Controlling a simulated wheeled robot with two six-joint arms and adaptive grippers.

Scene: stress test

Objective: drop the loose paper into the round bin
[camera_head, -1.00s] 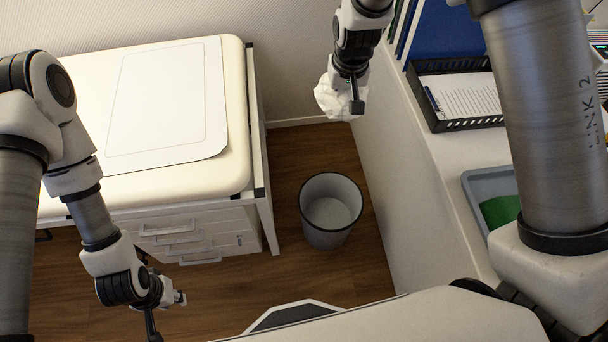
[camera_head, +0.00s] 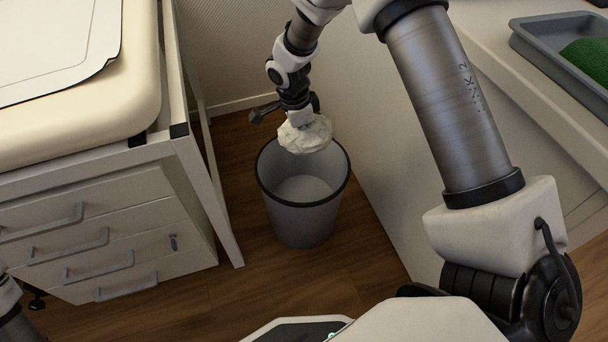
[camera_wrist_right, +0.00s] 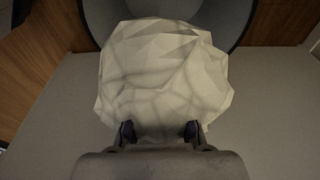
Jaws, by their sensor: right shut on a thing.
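The loose paper is a crumpled white ball (camera_head: 306,136). My right gripper (camera_head: 299,118) is shut on it and holds it over the far rim of the round bin. The paper also shows large in the right wrist view (camera_wrist_right: 163,75), between the two fingertips (camera_wrist_right: 160,132). The round bin (camera_head: 303,222) is grey with a dark rim and stands upright on the floor. Its visible inside looks empty; the paper hides part of the far rim. In the head view, only a piece of my left arm shows at the lower left edge, and its gripper is out of view.
A padded white bench (camera_head: 140,95) with a drawer cabinet (camera_head: 110,235) stands left of the bin. A white desk side (camera_head: 375,150) rises to the right. A grey tray (camera_head: 530,42) with something green lies on the desk. Wooden floor (camera_head: 240,290) is free around the bin.

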